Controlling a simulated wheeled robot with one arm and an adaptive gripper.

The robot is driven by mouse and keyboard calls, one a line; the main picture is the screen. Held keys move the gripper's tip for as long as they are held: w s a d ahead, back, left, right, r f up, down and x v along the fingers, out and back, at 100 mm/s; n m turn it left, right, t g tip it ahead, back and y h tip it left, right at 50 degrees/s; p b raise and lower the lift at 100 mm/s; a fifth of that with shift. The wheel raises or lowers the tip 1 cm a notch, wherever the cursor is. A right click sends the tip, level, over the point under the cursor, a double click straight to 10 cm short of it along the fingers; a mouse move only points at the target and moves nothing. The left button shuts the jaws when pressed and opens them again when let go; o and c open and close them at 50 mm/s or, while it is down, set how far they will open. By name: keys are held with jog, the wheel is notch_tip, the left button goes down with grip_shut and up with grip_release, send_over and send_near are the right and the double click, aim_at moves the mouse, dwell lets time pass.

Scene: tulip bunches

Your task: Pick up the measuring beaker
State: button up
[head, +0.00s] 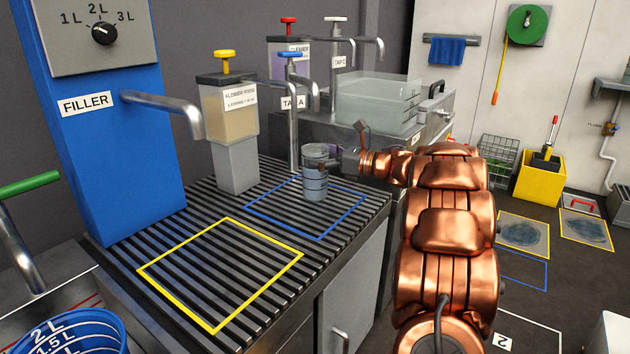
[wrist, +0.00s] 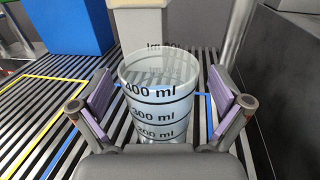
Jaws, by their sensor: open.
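The measuring beaker (head: 315,181) is a clear cup with dark bands, standing upright on the slatted counter inside the blue outlined square (head: 281,217). In the wrist view the beaker (wrist: 158,98) shows 400 ml, 300 ml and 200 ml marks and looks empty. My gripper (head: 328,162) reaches it from the right in the head view. In the wrist view my gripper (wrist: 160,103) is open, with one purple-padded finger on each side of the beaker. Gaps show between the pads and the beaker walls. The beaker's lower part is hidden behind the gripper's body.
A flower food dispenser (head: 229,120) with a yellow pump stands behind left of the beaker. A metal tap pipe (head: 293,135) rises just behind it. The blue filler (head: 105,140) stands at left. The yellow outlined square (head: 222,275) is empty. A blue bucket (head: 70,335) sits lower left.

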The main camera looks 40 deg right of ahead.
jog(key=shift+w+a, duration=0.15)
jog(key=shift+w, duration=0.1)
jog(key=c, duration=1.9)
